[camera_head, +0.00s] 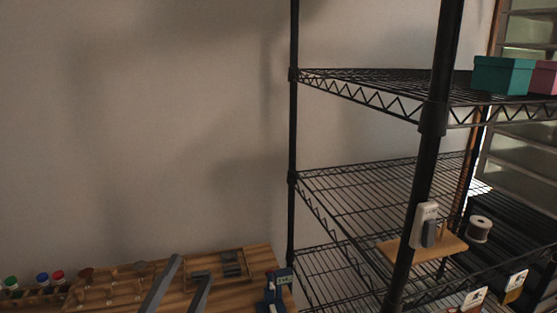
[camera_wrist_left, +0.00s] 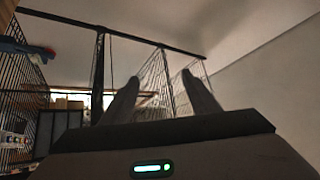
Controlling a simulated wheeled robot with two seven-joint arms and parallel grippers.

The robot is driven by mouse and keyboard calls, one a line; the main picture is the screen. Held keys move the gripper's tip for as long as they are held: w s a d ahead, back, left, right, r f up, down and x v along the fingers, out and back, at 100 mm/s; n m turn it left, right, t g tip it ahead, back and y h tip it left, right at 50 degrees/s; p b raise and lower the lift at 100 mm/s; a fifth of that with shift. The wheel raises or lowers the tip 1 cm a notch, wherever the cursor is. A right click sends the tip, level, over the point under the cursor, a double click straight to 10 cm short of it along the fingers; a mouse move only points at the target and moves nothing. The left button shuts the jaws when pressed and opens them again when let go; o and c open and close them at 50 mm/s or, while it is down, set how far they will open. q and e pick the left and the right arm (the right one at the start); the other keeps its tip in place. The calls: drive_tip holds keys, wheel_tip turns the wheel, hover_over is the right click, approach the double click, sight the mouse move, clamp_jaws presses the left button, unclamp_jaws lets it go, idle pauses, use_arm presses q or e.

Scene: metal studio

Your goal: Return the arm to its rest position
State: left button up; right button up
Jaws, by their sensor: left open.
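My left gripper (camera_head: 189,267) shows at the bottom of the head view as two grey fingers, in front of the wooden surface (camera_head: 262,258). In the left wrist view, the two fingers of the left gripper (camera_wrist_left: 160,77) stand apart with nothing between them. Behind them the wrist view shows black wire shelving and a pale wall or ceiling. My right gripper does not show in either view.
A black wire shelf unit (camera_head: 292,140) fills the right side. It holds a teal box (camera_head: 502,75), a pink box (camera_head: 545,78), a spool (camera_head: 479,229) and a white device (camera_head: 424,222) by a wooden board. Several coloured-cap bottles (camera_head: 42,281) stand lower left. The wall side is clear.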

use_arm(q)
drive_tip(key=s+a+f+n+g+y, duration=0.2)
drive_tip(key=a+f+n+g+y, duration=0.15)
drive_tip(key=f, duration=0.45)
drive_tip(key=s+a+f+n+g+y, duration=0.1)
drive_tip(key=a+f+n+g+y, duration=0.2)
drive_tip(key=f, duration=0.4)
drive_tip(key=s+a+f+n+g+y, duration=0.25)
drive_tip(key=f+n, duration=0.25)
drive_tip(key=f, duration=0.3)
drive_tip(key=s+d+f+n+g+h, duration=0.1)
drive_tip(key=s+d+f+g, duration=0.1)
drive_tip(key=s+f+g, duration=0.5)
drive_tip(key=s+d+f+n+g+h, duration=0.1)
drive_tip(key=s+f+n+g, duration=0.15)
drive_tip(key=s+f, duration=0.9)
drive_tip(key=s+f+g, duration=0.1)
drive_tip(key=s+f, duration=0.2)
drive_tip(key=f, duration=2.3)
drive_tip(key=s+a+f+m+g+b, duration=0.1)
drive_tip(key=s+a+f, duration=0.2)
drive_tip(key=s+f, duration=1.5)
drive_tip(key=shift+y, duration=0.3)
drive_tip(key=shift+s+g, duration=0.1)
drive_tip(key=shift+g, duration=0.15)
